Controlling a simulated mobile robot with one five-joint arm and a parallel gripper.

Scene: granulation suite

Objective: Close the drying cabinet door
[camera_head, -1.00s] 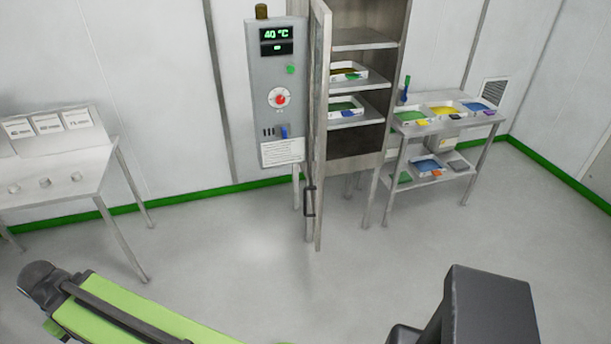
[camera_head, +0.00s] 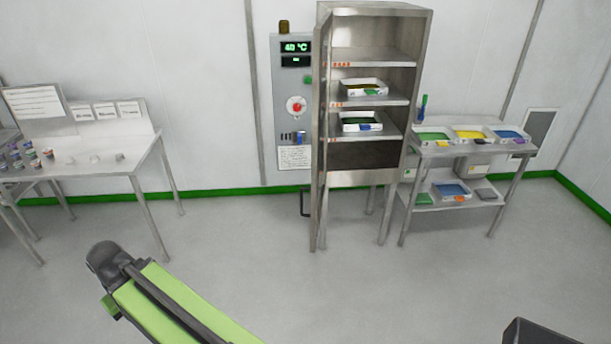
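The drying cabinet (camera_head: 417,70) is a tall steel cabinet on legs against the back wall. Its door (camera_head: 321,130) stands wide open, swung out toward me and seen nearly edge-on at the cabinet's left side. The dark door handle (camera_head: 305,203) shows low at the door's left. Inside, on the shelves, are a white tray with yellow and green contents (camera_head: 363,88) and a white tray with green contents (camera_head: 361,122). My green arm shows at the lower left, well apart from the door. My gripper's fingers cannot be made out.
A grey control panel (camera_head: 292,100) reading 40 °C hangs left of the door. A steel trolley (camera_head: 413,160) with trays stands right of the cabinet. A table (camera_head: 105,165) with small pots is at left. Floor before the cabinet is clear.

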